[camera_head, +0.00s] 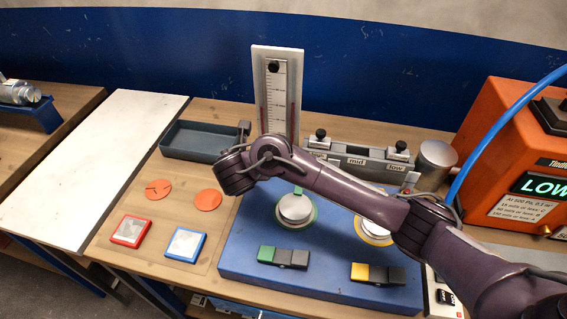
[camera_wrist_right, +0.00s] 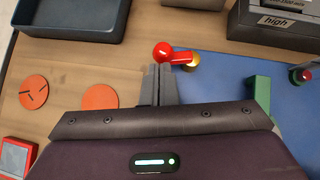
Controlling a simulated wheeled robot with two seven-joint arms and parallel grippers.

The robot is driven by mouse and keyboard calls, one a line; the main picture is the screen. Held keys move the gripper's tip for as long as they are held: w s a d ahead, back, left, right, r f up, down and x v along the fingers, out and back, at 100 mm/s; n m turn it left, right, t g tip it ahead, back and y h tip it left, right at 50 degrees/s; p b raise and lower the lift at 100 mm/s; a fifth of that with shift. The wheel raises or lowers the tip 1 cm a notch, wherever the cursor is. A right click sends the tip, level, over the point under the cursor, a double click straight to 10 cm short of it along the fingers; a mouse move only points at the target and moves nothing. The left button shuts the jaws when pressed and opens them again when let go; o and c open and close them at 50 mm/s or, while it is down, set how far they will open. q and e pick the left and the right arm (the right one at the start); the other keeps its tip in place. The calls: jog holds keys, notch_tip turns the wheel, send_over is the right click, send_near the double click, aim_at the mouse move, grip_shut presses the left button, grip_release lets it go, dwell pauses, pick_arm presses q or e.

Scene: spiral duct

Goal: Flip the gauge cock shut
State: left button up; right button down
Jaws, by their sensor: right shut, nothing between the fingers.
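The gauge cock shows in the right wrist view as a red lever with a round red ball end (camera_wrist_right: 163,52) and a small brass body (camera_wrist_right: 192,63). The lever lies roughly sideways, with its ball toward the left. My right gripper (camera_wrist_right: 158,72) is shut and empty, its fingertips just below the red ball; I cannot tell whether they touch. In the head view my right arm covers the cock, and its fingers are hidden. The upright gauge board (camera_head: 277,95) with its scale stands behind my arm. My left gripper is not in view.
A blue base plate (camera_head: 310,278) carries round white-topped ports (camera_head: 294,209) and green and yellow blocks. A grey tray (camera_head: 200,141) is at the back left. Orange discs (camera_head: 158,189) lie on the wood. An orange instrument box (camera_head: 500,130) stands at the right.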

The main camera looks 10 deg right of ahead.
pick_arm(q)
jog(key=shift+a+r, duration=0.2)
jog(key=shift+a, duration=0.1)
pick_arm(e)
jog(key=shift+w+a, duration=0.1)
jog(key=shift+w, duration=0.3)
jog(key=shift+w+a, duration=0.1)
jog(key=shift+w, duration=0.05)
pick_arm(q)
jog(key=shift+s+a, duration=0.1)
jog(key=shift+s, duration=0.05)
